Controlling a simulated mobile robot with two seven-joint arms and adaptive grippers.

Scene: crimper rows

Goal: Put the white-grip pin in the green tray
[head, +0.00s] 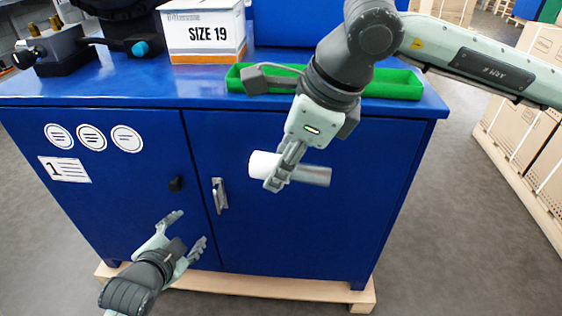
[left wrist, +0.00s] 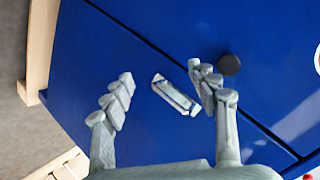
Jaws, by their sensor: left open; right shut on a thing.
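The white-grip pin (head: 315,175) has a white end at the left and a bare metal end at the right. My right gripper (head: 280,178) is shut on it near the white part and holds it roughly level in front of the blue cabinet, below the worktop edge. The green tray (head: 402,85) lies on the worktop behind my right arm, which hides part of it. My left gripper (head: 190,232) is open and empty, low in front of the cabinet doors. Its open fingers also show in the left wrist view (left wrist: 165,105).
The blue cabinet (head: 120,200) stands on a wooden pallet. Stacked cartons (head: 530,95) stand at the right. The worktop's front left is clear.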

